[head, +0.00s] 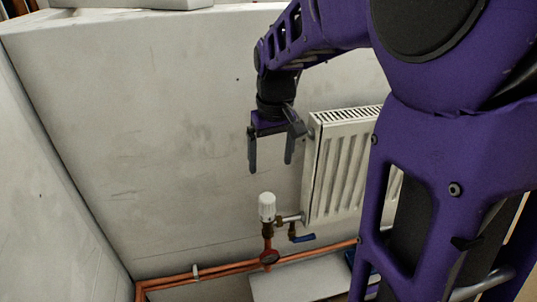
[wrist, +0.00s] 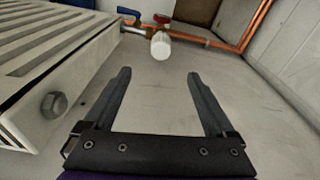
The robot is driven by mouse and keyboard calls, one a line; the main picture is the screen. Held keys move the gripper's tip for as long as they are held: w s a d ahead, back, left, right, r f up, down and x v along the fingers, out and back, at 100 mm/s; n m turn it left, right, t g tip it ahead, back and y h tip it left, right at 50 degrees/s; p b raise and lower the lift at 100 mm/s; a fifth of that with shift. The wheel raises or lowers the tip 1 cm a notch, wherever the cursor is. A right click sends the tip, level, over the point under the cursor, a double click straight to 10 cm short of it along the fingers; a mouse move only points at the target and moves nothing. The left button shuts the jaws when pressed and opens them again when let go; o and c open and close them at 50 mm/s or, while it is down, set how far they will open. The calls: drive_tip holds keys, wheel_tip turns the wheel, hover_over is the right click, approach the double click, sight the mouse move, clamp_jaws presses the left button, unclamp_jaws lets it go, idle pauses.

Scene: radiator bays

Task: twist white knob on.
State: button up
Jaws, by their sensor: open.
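The white knob (head: 267,207) is a ribbed cap on the brass valve (head: 267,229) at the lower left of the radiator (head: 342,168). In the wrist view the white knob (wrist: 160,46) shows beyond my fingertips, between their lines. My gripper (head: 270,168) is open and empty, pointing down above the knob and apart from it. The wrist view shows my gripper (wrist: 159,74) with both fingers spread and nothing between them. How firmly the knob sits on the valve cannot be told.
A blue lever (head: 302,238) and a red round handle (head: 269,257) sit close to the valve. Copper pipes (head: 220,269) run low along the wall. The radiator is close to the right of my gripper. The wall to the left is clear.

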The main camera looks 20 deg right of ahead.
sight(268, 207)
drive_tip(key=shift+n, duration=0.4)
drive_tip(key=f+b, duration=0.1)
drive_tip(key=f, duration=0.4)
drive_tip(key=w+f, duration=0.1)
drive_tip(key=f, duration=0.5)
drive_tip(key=f+b, duration=0.1)
drive_tip(key=f, duration=0.4)
drive_tip(key=shift+w+a+f+b, duration=0.2)
drive_tip(key=shift+w+a+b, duration=0.1)
drive_tip(key=shift+w, duration=0.1)
clamp_jaws()
drive_tip(key=shift+f, duration=0.2)
drive_tip(key=shift+f+m+b, duration=0.15)
drive_tip(key=shift+m+b, duration=0.35)
drive_tip(key=shift+m, duration=0.1)
drive_tip(key=m+b, duration=0.1)
drive_tip(key=m, duration=0.3)
drive_tip(key=shift+s+m+h, duration=0.1)
drive_tip(key=shift+m+h, duration=0.2)
drive_tip(key=m, duration=0.6)
drive_tip(key=shift+d+g+h, duration=0.1)
drive_tip(key=shift+g+h, duration=0.2)
drive_tip(key=shift+h, duration=0.1)
